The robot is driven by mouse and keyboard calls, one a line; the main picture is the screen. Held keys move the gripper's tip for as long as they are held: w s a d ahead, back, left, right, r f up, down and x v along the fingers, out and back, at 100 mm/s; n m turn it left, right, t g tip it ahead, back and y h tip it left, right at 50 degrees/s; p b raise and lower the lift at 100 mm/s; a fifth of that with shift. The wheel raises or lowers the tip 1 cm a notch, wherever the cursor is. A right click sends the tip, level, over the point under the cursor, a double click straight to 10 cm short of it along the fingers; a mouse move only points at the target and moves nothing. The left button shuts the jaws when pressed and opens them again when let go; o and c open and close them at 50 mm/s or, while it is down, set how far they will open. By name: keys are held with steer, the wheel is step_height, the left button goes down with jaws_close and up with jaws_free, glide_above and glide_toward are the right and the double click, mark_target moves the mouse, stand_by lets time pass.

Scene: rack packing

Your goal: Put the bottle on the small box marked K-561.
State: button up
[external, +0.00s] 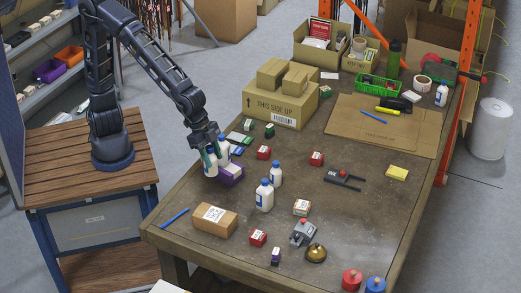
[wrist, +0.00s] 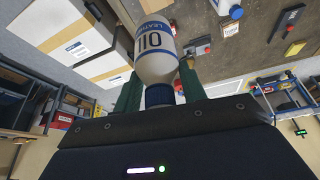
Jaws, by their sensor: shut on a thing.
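My gripper (external: 214,148) is at the left side of the workbench, shut on a white bottle (wrist: 157,45) with a blue cap and a label reading "OIL". The cap end is toward my palm, between the two green fingers in the wrist view. In the external view white bottle shapes (external: 211,170) show at the fingers, close to a small purple box (external: 232,176). I cannot tell whether the bottle touches this box. Several small boxes lie about, including a red one (external: 263,153) and a white-and-red one (external: 301,207). The K-561 marking is not legible on any.
Two white bottles stand at mid bench, one tall (external: 264,197) and one smaller (external: 276,174). A brown carton (external: 214,221) lies near the front left edge. A "This side up" carton (external: 272,110) stands behind.

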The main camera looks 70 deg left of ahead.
step_height(320, 180, down, 20)
steer(key=shift+r, duration=0.1)
stand_by(0.8)
steer(key=o, duration=1)
steer(key=shift+v, duration=6)
